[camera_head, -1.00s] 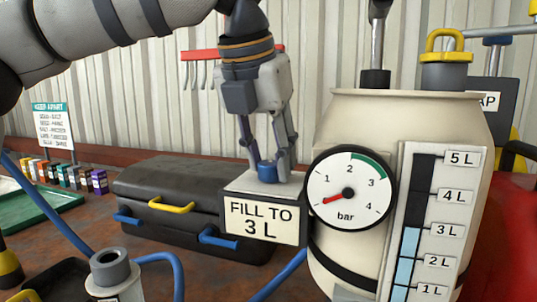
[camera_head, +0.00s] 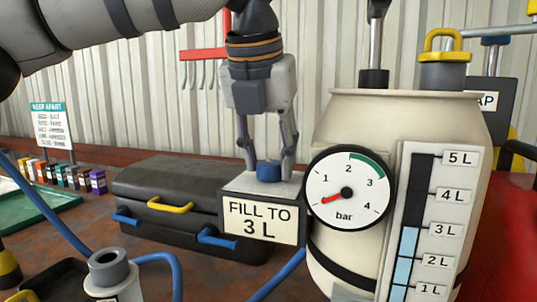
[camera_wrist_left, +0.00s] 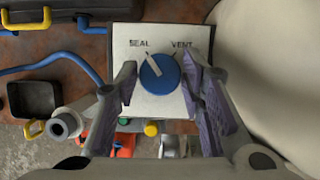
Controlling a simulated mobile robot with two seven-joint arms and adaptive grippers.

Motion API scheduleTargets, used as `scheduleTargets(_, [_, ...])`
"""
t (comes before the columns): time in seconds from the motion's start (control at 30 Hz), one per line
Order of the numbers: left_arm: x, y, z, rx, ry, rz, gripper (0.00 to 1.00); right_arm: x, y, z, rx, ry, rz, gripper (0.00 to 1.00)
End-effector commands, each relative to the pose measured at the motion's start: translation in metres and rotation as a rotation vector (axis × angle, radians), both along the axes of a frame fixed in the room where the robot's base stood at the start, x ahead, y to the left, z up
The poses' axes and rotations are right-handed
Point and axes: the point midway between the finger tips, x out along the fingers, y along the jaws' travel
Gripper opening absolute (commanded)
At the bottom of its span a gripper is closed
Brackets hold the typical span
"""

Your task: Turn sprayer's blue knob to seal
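The blue knob (camera_head: 268,172) sits on top of the white box (camera_head: 260,220) marked "FILL TO 3 L", beside the sprayer's cream tank (camera_head: 335,125). In the left wrist view, the knob (camera_wrist_left: 158,73) has a white pointer aimed up and left, toward the SEAL mark; VENT is to the right. My left gripper (camera_head: 266,165) points down over the knob. Its fingers (camera_wrist_left: 160,95) stand open on either side, with gaps to the knob visible in the wrist view. My right gripper is not in view.
The gauge (camera_head: 348,187) and tank stand close on the right of the knob. A black case (camera_head: 180,185) lies behind to the left. A blue hose (camera_head: 155,258) runs over the bench. A grey nozzle (camera_head: 110,268) stands at the front left.

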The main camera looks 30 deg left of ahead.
Motion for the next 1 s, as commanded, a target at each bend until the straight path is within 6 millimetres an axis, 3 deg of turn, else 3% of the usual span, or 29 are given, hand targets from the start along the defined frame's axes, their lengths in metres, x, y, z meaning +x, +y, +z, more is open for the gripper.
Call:
scheduleTargets(0.37, [-0.001, 0.000, 0.003, 0.000, -0.001, -0.001, 0.53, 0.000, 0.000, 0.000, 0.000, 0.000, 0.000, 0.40])
scheduleTargets(0.8, [-0.038, -0.011, 0.097, -0.001, -0.002, -0.002, 0.53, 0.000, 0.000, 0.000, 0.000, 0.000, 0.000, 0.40])
scheduleTargets(1.0, [-0.044, -0.013, 0.111, -0.001, 0.000, -0.001, 0.53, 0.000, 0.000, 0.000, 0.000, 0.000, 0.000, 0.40])
